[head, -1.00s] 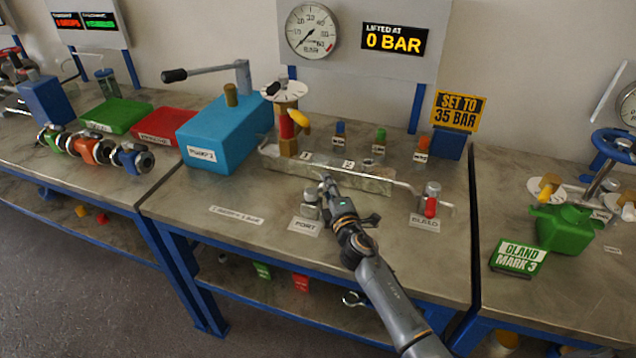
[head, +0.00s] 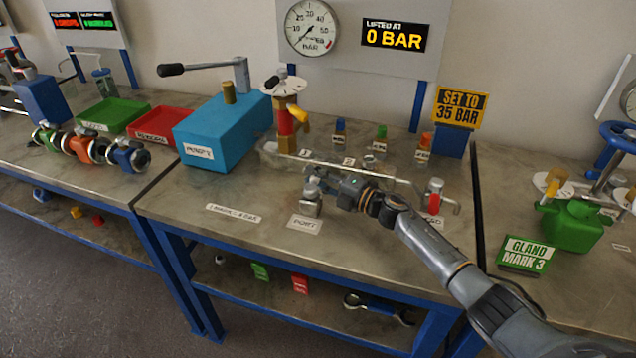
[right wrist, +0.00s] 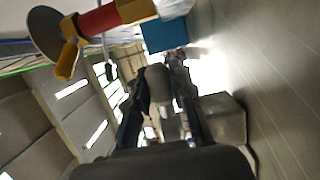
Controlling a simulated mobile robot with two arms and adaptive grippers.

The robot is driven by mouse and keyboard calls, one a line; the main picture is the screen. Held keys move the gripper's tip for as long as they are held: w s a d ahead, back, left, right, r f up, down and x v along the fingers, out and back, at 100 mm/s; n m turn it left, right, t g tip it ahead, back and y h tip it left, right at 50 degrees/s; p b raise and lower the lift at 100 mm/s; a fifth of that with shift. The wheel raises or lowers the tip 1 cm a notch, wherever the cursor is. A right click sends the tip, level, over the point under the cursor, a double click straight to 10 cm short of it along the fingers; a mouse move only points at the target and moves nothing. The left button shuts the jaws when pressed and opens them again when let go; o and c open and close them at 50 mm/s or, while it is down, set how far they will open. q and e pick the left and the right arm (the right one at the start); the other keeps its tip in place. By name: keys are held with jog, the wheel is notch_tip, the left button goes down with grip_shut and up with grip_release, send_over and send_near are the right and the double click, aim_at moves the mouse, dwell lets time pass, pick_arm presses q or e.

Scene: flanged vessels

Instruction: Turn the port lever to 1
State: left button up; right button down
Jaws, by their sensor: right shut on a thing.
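The port valve (head: 310,204) is a small metal block behind its "PORT" label (head: 304,224) on the middle bench. My right gripper (head: 328,188) reaches it from the right, with its arm low over the bench. In the right wrist view, the fingers (right wrist: 158,95) are closed on a grey rounded piece (right wrist: 158,82), which appears to be the port lever. The lever's exact angle is hard to tell behind the gripper. Number plates 1 (head: 305,153) and 2 (head: 348,161) stand behind the valve. My left gripper is not in view.
A red-handled bleed valve (head: 434,203) stands close behind my right arm. A thin pipe (head: 385,177) runs behind the gripper.

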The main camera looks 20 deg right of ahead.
dwell(0.5)
jog(key=c, duration=1.1)
grip_release()
jog(key=shift+c, duration=0.2)
jog(key=shift+a, duration=0.1)
